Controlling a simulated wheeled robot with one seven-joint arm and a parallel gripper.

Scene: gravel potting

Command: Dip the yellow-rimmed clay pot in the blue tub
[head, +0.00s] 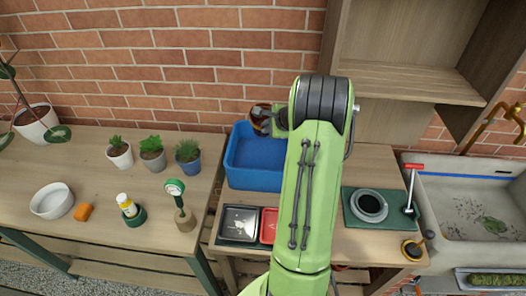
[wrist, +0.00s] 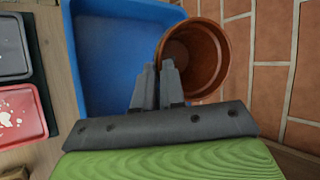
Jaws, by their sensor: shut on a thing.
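A brown clay pot (head: 259,117) is held in my gripper (head: 268,124) at the far edge of the blue tub (head: 242,181). In the wrist view my gripper (wrist: 159,66) is shut on the near wall of the clay pot (wrist: 213,45). The pot's open mouth faces the camera and its inside looks empty. The rim looks orange-brown; I cannot make out yellow on it. The blue tub (wrist: 90,88) lies left of and below the pot there. In the head view my arm covers the tub's right side.
A green mat (head: 353,219) with a grey dish (head: 369,205) is to the right, near a sink (head: 455,205). Potted plants (head: 152,154) stand left. The brick wall (head: 215,75) is close behind.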

